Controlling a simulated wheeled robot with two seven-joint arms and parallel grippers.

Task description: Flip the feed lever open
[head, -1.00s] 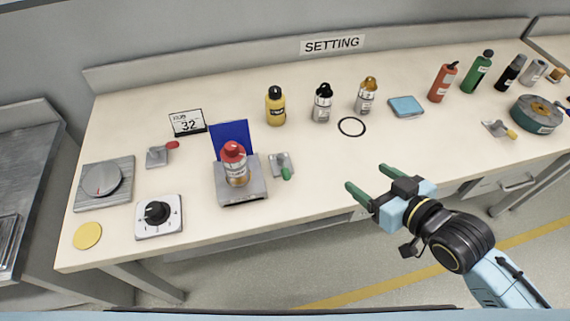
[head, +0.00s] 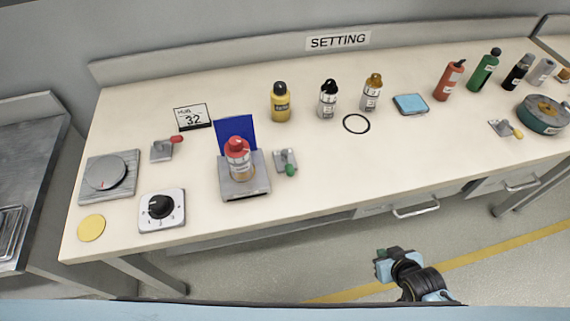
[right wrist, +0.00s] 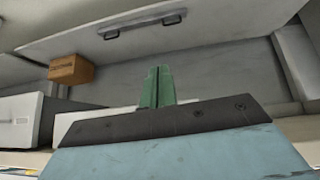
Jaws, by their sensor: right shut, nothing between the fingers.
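Three small levers on grey plates lie on the bench: one with a red handle (head: 176,139) at left, one with a green handle (head: 291,170) right of the bottle stand, and one with a yellow handle (head: 518,134) at right. No readable label tells which is the feed lever. My right gripper (head: 381,257) is in front of the bench, away from all three levers. Its green fingers are together and empty in the right wrist view (right wrist: 157,87). My left gripper is not in view.
A red-capped bottle (head: 238,163) stands on a grey stand (head: 245,190) with a blue back panel. A black dial (head: 161,206), a round grey knob (head: 106,172) and a yellow disc (head: 91,228) are at left. Several bottles stand along the back. The bench's front middle is clear.

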